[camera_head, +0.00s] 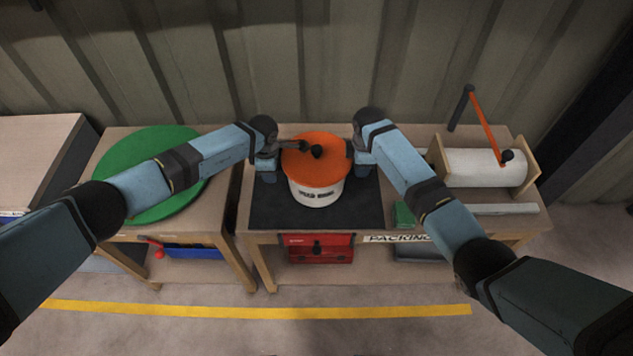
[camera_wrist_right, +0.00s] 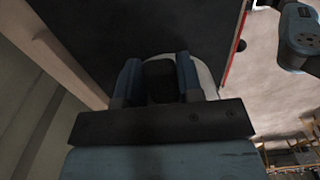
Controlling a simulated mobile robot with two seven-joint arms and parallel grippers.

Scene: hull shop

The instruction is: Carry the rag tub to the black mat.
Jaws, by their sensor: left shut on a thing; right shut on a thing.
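The rag tub (camera_head: 318,193) is white with an orange lid (camera_head: 314,165) and a black knob. It is upright over the black mat (camera_head: 270,204) on the packing table. I cannot tell whether its base touches the mat. My left gripper (camera_head: 281,152) is shut on the tub's left side. My right gripper (camera_head: 351,152) is shut on the tub's right side. In the right wrist view, the right gripper's blue fingers (camera_wrist_right: 159,80) close on a dark handle, with the tub's white wall (camera_wrist_right: 205,78) beside them.
A round green board (camera_head: 150,150) covers the left table. A paper roll (camera_head: 485,168) on a wooden stand with an orange lever is at the right. A small green item (camera_head: 403,214) lies right of the mat. A red toolbox (camera_head: 318,250) stands below. The mat's front part is clear.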

